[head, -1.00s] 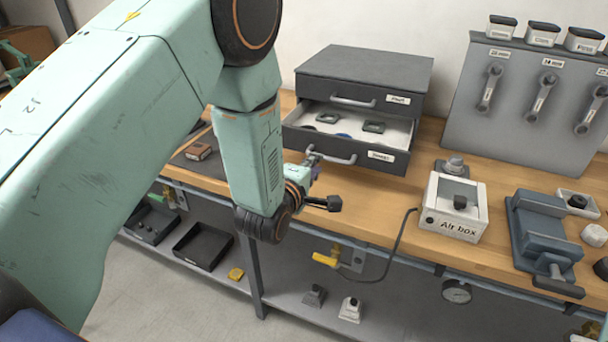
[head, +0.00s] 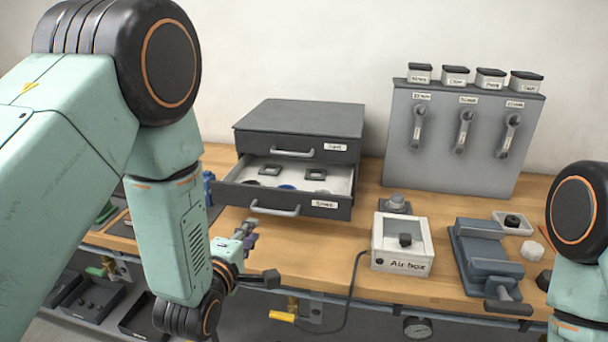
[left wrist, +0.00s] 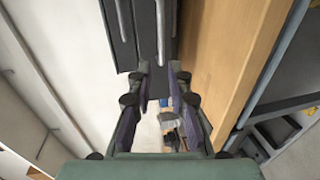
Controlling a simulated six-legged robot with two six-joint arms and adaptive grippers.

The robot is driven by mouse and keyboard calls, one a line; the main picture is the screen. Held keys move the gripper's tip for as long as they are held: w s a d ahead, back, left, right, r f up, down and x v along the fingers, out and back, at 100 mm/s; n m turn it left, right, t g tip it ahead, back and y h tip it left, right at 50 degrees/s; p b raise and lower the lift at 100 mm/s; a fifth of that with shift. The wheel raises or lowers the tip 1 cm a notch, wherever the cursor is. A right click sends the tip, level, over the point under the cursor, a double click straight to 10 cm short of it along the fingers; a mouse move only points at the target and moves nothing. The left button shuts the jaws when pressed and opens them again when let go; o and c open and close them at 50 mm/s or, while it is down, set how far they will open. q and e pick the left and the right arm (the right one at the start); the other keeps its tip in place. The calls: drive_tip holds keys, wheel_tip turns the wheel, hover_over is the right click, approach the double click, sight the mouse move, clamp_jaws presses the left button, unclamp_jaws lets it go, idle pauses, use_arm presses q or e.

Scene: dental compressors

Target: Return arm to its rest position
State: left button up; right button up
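My left arm comes in from the left in the head view, and its gripper (head: 246,236) is in front of the open lower drawer (head: 322,210), low near the table's front. In the left wrist view the left gripper's fingers (left wrist: 160,78) are apart with nothing held between them. The drawer cabinet's dark front and bright handles (left wrist: 160,35) show beyond the fingertips. My right arm shows at the right edge of the head view; its gripper is out of view.
The dark cabinet (head: 300,125) stands at the back, its drawer pulled out with several small parts inside. The Air box (head: 402,262), a vise (head: 480,250) and a grey tool panel (head: 455,150) are to the right. A yellow-handled valve (head: 283,316) hangs below the table edge.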

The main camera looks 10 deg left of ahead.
use_arm(q)
drive_tip(key=s+a+f+m+g+b, duration=0.1)
drive_tip(key=s+f+m+g+b, duration=0.1)
drive_tip(key=s+f+m+g, duration=0.85)
drive_tip(key=s+f+m+g+b, duration=0.2)
drive_tip(key=s+f+m, duration=0.1)
drive_tip(key=s+f, duration=0.6)
drive_tip(key=s+a+f+m+g+b, duration=0.1)
drive_tip(key=s+f+m+g+b, duration=0.1)
drive_tip(key=s+f, duration=0.8)
drive_tip(key=s+m+g, duration=0.1)
drive_tip(key=s, duration=0.5)
drive_tip(key=shift+s+f+m+y, duration=0.2)
drive_tip(key=shift+s+m+y, duration=0.1)
drive_tip(key=shift+s+m, duration=0.1)
drive_tip(key=shift+a, duration=0.1)
